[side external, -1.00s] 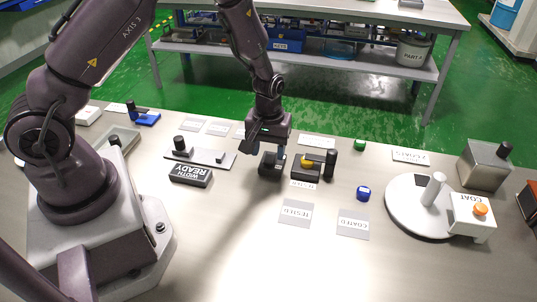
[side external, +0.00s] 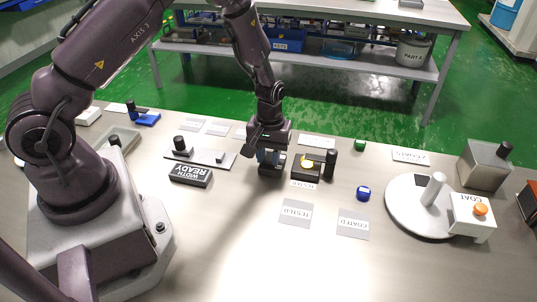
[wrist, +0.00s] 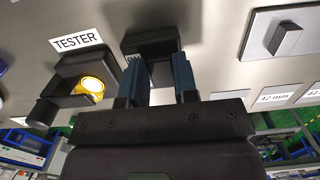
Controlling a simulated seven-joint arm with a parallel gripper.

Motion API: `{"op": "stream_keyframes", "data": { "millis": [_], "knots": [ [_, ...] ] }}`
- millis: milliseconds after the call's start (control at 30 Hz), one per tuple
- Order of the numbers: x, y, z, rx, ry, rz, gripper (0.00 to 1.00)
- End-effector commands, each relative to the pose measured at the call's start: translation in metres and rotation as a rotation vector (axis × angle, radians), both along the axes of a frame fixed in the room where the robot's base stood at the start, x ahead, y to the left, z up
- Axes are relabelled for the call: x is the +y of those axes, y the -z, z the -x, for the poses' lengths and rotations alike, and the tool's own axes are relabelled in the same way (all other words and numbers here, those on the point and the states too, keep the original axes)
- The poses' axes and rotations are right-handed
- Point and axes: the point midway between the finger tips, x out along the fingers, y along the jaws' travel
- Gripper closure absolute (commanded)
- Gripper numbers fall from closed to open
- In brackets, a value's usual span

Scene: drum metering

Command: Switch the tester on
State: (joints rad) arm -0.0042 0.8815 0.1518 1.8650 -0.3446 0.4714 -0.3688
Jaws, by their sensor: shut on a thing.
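The tester (side external: 306,170) is a dark block with a black post at its right. The wrist view shows it (wrist: 80,75) beside a "TESTER" label, with a bright yellow round part (wrist: 89,86) that looks lit. A black switch box (side external: 272,170) stands just left of the tester. It also shows in the wrist view (wrist: 150,40), with a partly covered "ON" marking. My gripper (side external: 270,157) is low over this box, its blue fingers pointing down. It is shut on the switch knob, which the fingers and hand mostly hide.
A "WIDTH READY" block (side external: 190,175) and a grey plate with a black knob lie to the left. The white COAT station (side external: 470,216) is further right.

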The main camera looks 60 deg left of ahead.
Motion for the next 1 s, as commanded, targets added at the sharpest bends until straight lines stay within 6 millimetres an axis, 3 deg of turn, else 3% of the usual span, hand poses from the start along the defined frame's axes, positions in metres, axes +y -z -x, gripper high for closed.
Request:
{"op": "stream_keyframes", "data": {
  "millis": [333,367,433,467,767,1000],
  "knots": [
    [0.0,-0.001,0.0,0.02,0.001,0.02,0.96],
    [0.0,-0.001,0.0,0.02,0.001,0.02,0.66],
    [0.0,-0.001,0.0,0.02,0.001,0.02,0.49],
    [0.0,-0.001,0.0,0.019,0.001,0.019,0.47],
    [0.001,-0.002,-0.001,0.018,0.001,0.02,0.47],
    [0.002,-0.037,-0.004,0.013,0.002,0.018,0.47]
  ]
}}
